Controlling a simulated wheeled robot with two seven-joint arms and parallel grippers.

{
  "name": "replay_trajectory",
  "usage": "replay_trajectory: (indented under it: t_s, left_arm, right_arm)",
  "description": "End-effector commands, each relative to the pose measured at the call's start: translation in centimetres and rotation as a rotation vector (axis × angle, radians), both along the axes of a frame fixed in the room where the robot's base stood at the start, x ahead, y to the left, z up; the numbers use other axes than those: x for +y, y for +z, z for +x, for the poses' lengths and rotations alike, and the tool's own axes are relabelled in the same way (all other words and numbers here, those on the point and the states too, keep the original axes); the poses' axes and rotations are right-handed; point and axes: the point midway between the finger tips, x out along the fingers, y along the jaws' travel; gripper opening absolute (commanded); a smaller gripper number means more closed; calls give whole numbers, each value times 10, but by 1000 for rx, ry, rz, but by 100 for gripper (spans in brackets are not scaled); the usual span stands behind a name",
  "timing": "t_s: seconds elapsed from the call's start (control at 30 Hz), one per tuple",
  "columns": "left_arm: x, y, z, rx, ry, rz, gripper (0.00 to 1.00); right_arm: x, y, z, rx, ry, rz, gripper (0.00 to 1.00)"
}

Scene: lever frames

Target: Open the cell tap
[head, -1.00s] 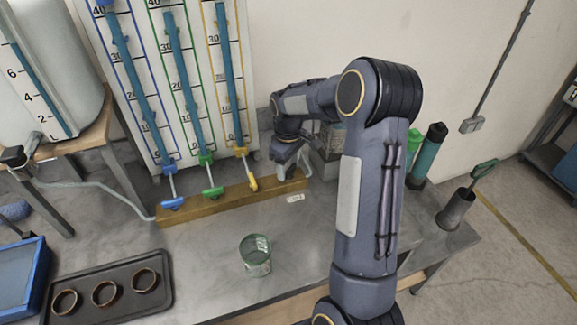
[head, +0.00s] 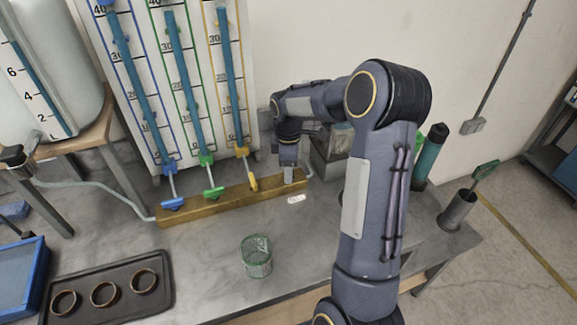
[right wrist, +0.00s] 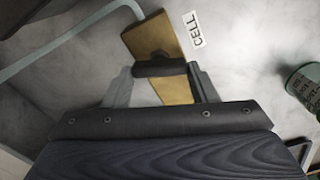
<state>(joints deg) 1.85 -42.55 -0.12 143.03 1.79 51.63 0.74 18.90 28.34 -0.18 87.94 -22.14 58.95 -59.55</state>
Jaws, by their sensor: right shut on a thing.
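The cell tap (right wrist: 160,69) shows in the right wrist view as a dark bar-shaped handle across the wooden rail. A white CELL label (right wrist: 195,29) lies beside it; the label also shows in the head view (head: 296,199). My right gripper (right wrist: 162,82) has a finger at each end of the dark handle and is shut on it. In the head view my right gripper (head: 289,173) points down at the right end of the wooden rail (head: 215,203) and hides the tap there. My left gripper is not in view.
Blue (head: 172,203), green (head: 212,192) and yellow (head: 252,183) taps stand along the rail below the gauge tubes. A dark tray (head: 112,312) with three rings is at the front left. The bench between is clear.

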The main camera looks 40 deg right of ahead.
Motion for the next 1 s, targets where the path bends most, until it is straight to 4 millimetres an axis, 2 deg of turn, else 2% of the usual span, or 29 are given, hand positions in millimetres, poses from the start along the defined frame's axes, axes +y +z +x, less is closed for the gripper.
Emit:
replay_trajectory:
  t_s: [0.37, 0.4, 0.57, 0.87, 1.0]
  left_arm:
    - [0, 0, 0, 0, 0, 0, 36]
    - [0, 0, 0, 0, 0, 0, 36]
    - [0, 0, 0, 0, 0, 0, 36]
    - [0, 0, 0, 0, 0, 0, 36]
    - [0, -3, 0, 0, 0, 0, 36]
  right_arm:
    - [0, 2, 1, -5, 4, 0, 30]
    - [0, 2, 1, -5, 4, 0, 55]
    - [0, 1, 1, -4, 3, 0, 75]
    - [0, 3, 1, -2, 3, 0, 75]
    - [-1, 18, 1, -6, 3, -2, 75]
